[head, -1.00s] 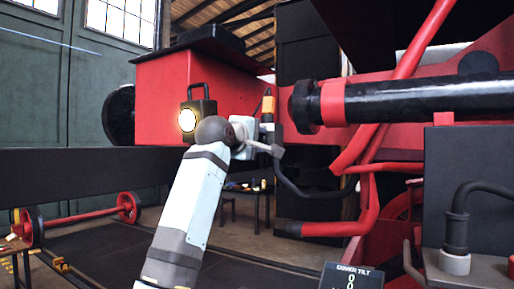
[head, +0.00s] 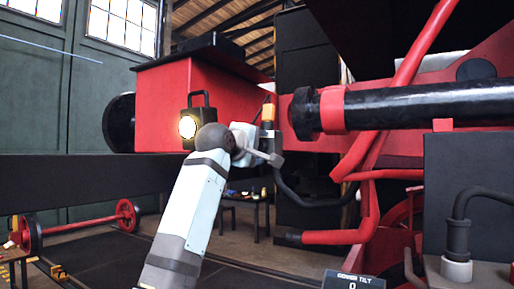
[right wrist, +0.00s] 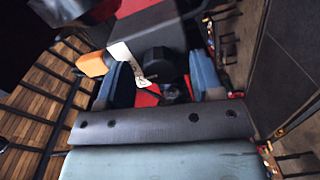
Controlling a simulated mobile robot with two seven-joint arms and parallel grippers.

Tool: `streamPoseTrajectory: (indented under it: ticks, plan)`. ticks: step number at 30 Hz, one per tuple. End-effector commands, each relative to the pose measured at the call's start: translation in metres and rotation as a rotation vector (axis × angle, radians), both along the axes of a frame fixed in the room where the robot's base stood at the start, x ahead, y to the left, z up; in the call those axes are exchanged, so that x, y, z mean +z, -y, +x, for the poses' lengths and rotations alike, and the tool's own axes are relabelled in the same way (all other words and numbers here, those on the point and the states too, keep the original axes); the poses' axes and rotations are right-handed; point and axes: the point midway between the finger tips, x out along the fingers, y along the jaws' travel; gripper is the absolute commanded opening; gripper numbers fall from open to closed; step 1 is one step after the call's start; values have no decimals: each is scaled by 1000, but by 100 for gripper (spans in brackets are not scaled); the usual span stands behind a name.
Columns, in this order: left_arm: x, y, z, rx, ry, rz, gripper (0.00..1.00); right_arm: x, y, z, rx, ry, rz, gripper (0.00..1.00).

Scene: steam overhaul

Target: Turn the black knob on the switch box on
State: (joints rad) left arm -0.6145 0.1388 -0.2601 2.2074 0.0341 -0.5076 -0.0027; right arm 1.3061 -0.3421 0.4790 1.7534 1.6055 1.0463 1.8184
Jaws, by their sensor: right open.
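My right gripper (head: 275,158) is open in the head view, at the end of my arm, in front of a small dark box with an orange part (head: 268,112) on top. In the right wrist view its two blue fingers (right wrist: 160,85) stand apart on either side of a round black knob (right wrist: 160,66). The knob is on the face of a dark grey switch box (right wrist: 150,32). I cannot tell whether the fingers touch the knob. The same orange part (right wrist: 92,65) and a white tag (right wrist: 125,58) are beside the box. My left gripper is not in view.
A lit lamp (head: 198,122) stands behind my arm, by the red locomotive body (head: 230,85). A thick black cylinder (head: 420,103) and red pipes (head: 372,190) are close on the right. A small display (head: 352,281) is at the bottom. A red wheelset (head: 80,225) lies left.

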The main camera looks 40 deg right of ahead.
Motion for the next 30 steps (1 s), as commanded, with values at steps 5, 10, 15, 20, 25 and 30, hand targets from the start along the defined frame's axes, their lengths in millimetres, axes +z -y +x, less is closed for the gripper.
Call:
streamPoseTrajectory:
  ticks: [5,10,15,20,25,30]
  plan:
    - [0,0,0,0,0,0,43,0,-7,-1,2,0,0,61]
    - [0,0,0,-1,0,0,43,1,-34,-9,4,2,-1,61]
    - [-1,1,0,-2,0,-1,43,2,-72,-21,0,0,-3,61]
    - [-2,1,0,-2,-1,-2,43,3,-103,-30,0,-1,-1,61]
    - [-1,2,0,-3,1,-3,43,4,-125,-36,0,0,-1,61]
    - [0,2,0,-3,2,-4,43,4,-132,-39,0,0,0,61]
